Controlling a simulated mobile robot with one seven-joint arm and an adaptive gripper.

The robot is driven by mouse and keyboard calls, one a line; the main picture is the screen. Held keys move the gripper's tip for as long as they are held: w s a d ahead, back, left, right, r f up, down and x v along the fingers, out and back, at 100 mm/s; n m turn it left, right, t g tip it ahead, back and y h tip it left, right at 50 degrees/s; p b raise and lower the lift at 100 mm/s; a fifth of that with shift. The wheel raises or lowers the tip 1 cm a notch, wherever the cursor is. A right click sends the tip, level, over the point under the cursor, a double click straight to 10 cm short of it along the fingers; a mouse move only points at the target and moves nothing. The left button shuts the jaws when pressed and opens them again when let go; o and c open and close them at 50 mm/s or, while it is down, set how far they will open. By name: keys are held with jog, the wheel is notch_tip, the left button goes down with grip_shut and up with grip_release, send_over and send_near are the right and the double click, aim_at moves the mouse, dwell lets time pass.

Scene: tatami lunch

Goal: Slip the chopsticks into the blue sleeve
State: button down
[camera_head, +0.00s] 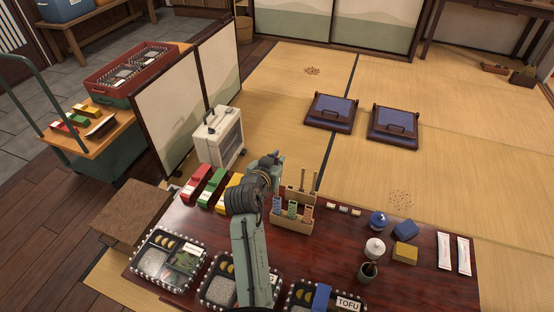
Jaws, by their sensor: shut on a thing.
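My gripper (272,164) is at the far end of my arm, above the left side of the wooden holder. My wrist hides its fingertips. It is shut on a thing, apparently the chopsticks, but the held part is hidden. The wooden holder (293,226) stands on the dark red table with several coloured sleeves upright in its front, green and orange among them. A separate blue piece (322,298) lies on the front right bento box.
Bento boxes (168,260) line the table's (330,255) front edge. Red, green and yellow cartons (215,186) stand left of my arm. A white pot (375,248), a dark cup (368,271), blue and yellow blocks and white packets (444,251) are on the right. The table between holder and pot is mostly clear.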

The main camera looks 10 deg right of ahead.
jog(key=shift+f, duration=0.15)
jog(key=shift+f+b, duration=0.55)
jog(key=shift+f, duration=0.05)
jog(key=shift+f, duration=0.15)
dwell(0.5)
jog(key=shift+f+b, duration=0.6)
jog(key=shift+f, duration=0.15)
jog(key=shift+f, duration=0.2)
jog(key=shift+f+b, duration=0.75)
jog(key=shift+f, duration=0.1)
jog(key=shift+f, duration=0.15)
dwell(0.4)
jog(key=shift+f+b, duration=0.7)
jog(key=shift+f, duration=0.1)
